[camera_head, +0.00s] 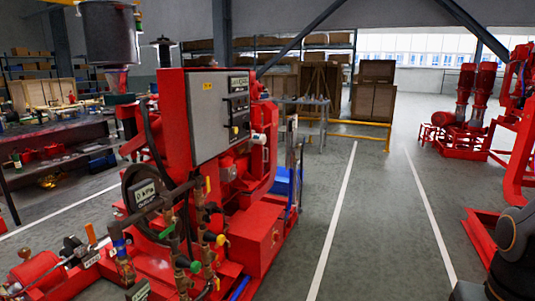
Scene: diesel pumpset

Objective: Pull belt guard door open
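The red diesel pumpset (262,232) stands at the left and centre of the head view. A grey-faced control cabinet (208,105) is mounted upright on it. Below the cabinet, a round black part (143,192) with a label sits behind pipes and valves. I cannot make out which part is the belt guard door, or whether it is open or shut. A dark rounded joint of my arm shows at the lower right edge, apart from the pumpset. My gripper is out of view.
Clear grey floor with white lines (334,220) lies right of the pumpset. Other red pumps (470,115) stand at the right. A yellow rail (360,123) and brown boxes (373,101) are behind. A cluttered workbench (62,138) is at the left.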

